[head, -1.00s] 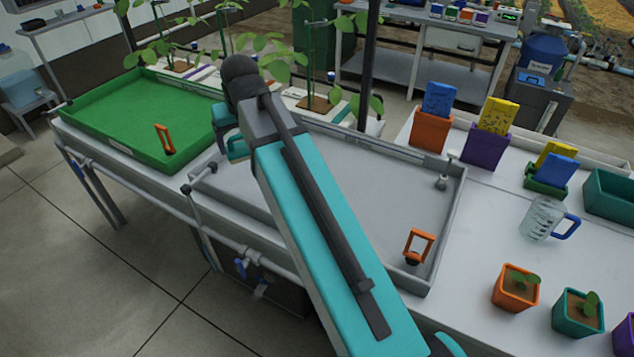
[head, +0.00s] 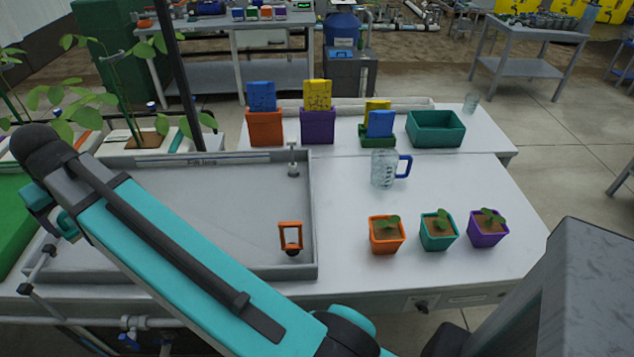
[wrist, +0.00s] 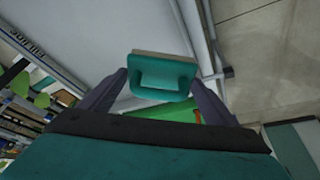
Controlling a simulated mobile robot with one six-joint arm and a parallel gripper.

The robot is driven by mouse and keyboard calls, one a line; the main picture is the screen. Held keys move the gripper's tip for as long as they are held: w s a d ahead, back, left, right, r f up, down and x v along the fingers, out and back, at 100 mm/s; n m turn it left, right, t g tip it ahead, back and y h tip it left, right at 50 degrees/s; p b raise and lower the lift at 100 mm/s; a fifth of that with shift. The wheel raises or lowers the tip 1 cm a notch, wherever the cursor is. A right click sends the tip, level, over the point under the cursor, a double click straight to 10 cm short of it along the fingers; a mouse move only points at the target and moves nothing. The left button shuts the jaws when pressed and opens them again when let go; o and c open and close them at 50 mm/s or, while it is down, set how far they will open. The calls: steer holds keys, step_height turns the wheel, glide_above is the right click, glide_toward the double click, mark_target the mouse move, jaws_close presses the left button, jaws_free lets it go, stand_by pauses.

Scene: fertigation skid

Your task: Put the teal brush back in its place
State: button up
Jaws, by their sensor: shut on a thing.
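The teal brush (wrist: 162,76) is in the wrist view, between the two fingers of my gripper (wrist: 158,92). It has a teal block with a recessed handle side and a pale strip along its far edge. My gripper is shut on it. Behind it in the wrist view are a pale grey surface and a patch of green. In the head view my arm reaches to the left edge, over the left part of a grey basin (head: 230,210); the brush cannot be clearly made out there. A place for the brush cannot be identified for certain.
An orange-handled item (head: 290,236) stands in the basin. To the right are a jug (head: 384,168), several potted seedlings (head: 437,232), an orange holder (head: 265,128), a purple holder (head: 317,128) and a teal bin (head: 435,130). Tabletop between jug and pots is bare.

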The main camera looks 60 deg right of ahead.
steer(key=s+d+f, duration=0.1)
steer(key=s+f, duration=0.3)
steer(key=f, duration=0.1)
steer(key=shift+s+d+f, duration=0.15)
steer(key=shift+s+f, duration=0.05)
steer(key=shift+s, duration=0.05)
